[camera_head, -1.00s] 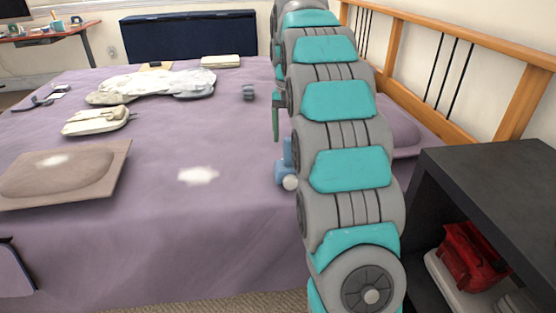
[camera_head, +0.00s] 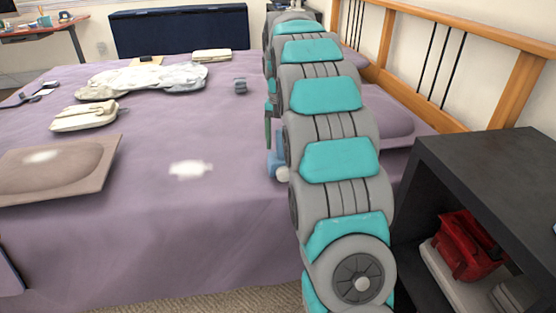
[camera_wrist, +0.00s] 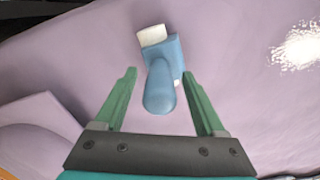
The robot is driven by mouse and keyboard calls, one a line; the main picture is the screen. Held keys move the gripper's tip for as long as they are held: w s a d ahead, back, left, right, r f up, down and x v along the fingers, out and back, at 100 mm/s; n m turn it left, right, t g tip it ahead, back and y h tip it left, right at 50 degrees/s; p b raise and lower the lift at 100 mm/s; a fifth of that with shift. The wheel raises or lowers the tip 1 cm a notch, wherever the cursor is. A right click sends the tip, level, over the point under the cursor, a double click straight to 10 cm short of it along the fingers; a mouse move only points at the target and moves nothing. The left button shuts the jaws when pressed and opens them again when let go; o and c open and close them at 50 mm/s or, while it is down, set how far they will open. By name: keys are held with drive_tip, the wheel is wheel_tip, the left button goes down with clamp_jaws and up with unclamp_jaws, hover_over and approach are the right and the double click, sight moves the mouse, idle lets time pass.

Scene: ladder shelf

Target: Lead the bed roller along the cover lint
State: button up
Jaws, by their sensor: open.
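The bed roller, blue with a white roller end, lies on the purple bed cover. In the wrist view the roller (camera_wrist: 160,75) has its blue handle (camera_wrist: 159,95) pointing between the green fingers of my gripper (camera_wrist: 160,88). The fingers are open on either side of the handle, and I see no contact. In the head view the roller (camera_head: 278,166) is partly hidden by my arm. The white lint patch (camera_head: 190,169) lies on the cover to the left of the roller; it also shows in the wrist view (camera_wrist: 303,45) at the upper right.
A brown pet cushion (camera_head: 60,170), a cream pouch (camera_head: 84,117) and a crumpled white cloth (camera_head: 150,78) lie on the bed at left. A dark nightstand (camera_head: 490,165) with a red bag (camera_head: 467,248) stands at right. The cover between roller and lint is clear.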

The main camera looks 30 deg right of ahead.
drive_tip(key=shift+f, duration=0.7)
drive_tip(key=shift+r, duration=0.15)
drive_tip(key=shift+r+p, duration=0.4)
drive_tip(key=shift+r, duration=0.5)
clamp_jaws()
idle(0.4)
